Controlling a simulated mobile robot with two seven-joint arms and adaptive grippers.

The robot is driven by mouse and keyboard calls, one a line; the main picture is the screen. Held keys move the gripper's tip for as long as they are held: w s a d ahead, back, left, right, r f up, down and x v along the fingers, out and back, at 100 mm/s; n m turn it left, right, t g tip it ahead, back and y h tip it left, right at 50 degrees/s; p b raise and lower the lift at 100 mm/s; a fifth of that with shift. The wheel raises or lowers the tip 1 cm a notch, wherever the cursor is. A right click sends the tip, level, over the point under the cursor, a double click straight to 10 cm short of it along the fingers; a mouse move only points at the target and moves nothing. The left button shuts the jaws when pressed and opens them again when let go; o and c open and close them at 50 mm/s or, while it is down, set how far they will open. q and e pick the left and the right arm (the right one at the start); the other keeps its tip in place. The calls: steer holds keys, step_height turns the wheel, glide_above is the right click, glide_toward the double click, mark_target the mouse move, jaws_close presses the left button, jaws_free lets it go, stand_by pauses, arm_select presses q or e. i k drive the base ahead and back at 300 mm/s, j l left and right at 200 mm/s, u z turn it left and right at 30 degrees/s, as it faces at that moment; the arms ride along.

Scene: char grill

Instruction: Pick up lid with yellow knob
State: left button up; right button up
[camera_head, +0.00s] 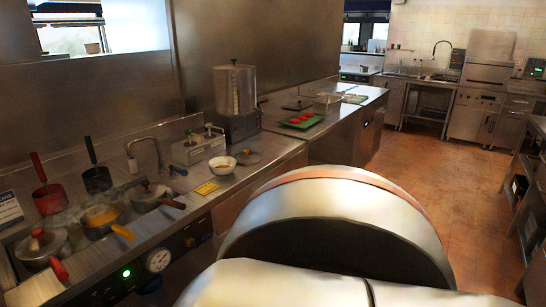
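A round metal lid (248,157) lies on the counter next to a white bowl (222,165); the colour of its small knob is too small to tell. A pot with a yellow handle (122,231) stands at the left with orange contents showing, uncovered. Neither of my grippers is in view.
A yellow card (206,188) lies in front of the bowl. Farther back are a metal urn (235,90) and a green tray (301,121) with red items. Tiled floor (425,175) is clear at right.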

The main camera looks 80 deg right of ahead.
mark_target(247, 157)
steer(key=k+l+z, duration=0.1)
steer(key=z, duration=2.15)
